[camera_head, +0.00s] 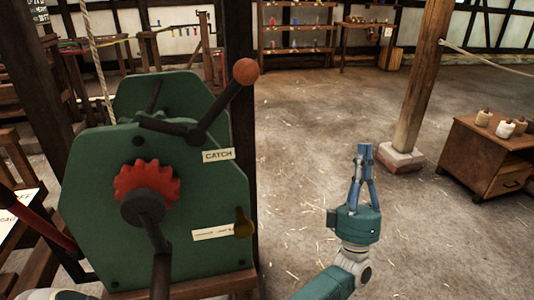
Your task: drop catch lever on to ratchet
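The catch lever (213,112) is a dark bar with an orange-red ball knob (245,71), on the green machine housing (90,220). Its knob end points up and right. Its shorter dark arm (165,125) reaches left above the red toothed ratchet (128,180), with a gap between them. A "CATCH" label (217,155) is below the lever. My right gripper is not in view.
A dark crank (160,265) sticks out in front of the ratchet. A wooden post (423,80) stands right of centre, and a wooden cabinet (480,160) with several spools is at the right. Shelves (298,27) stand at the back. The straw-strewn floor between is open.

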